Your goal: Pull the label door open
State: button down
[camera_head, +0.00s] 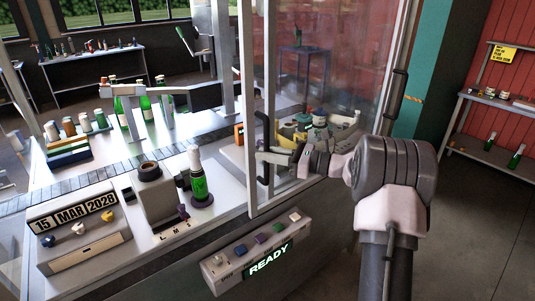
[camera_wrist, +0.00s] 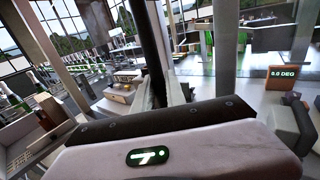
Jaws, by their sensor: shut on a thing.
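The label door is a tall pale-framed clear panel (camera_head: 246,110) on the front of the machine, in the middle of the head view. Its dark upright bar handle (camera_head: 261,128) stands on the frame. A small sign in the wrist view (camera_wrist: 285,74) reads 5.0 DEG.
A control box reading READY (camera_head: 268,259) sits low in front. A green bottle (camera_head: 198,178) stands left of the door, near a date block (camera_head: 73,214). Open floor (camera_head: 480,220) lies at the right.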

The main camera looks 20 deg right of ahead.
jog(key=shift+r, duration=0.2)
jog(key=c, duration=1.6)
grip_release()
jog(key=shift+c, duration=0.2)
jog(key=shift+w+a+f, duration=0.1)
jog(key=shift+a, duration=0.05)
jog(key=p+v, duration=0.1)
jog(key=v, duration=1.6)
jog(key=shift+d+p, duration=0.2)
jog(key=shift+p, duration=0.2)
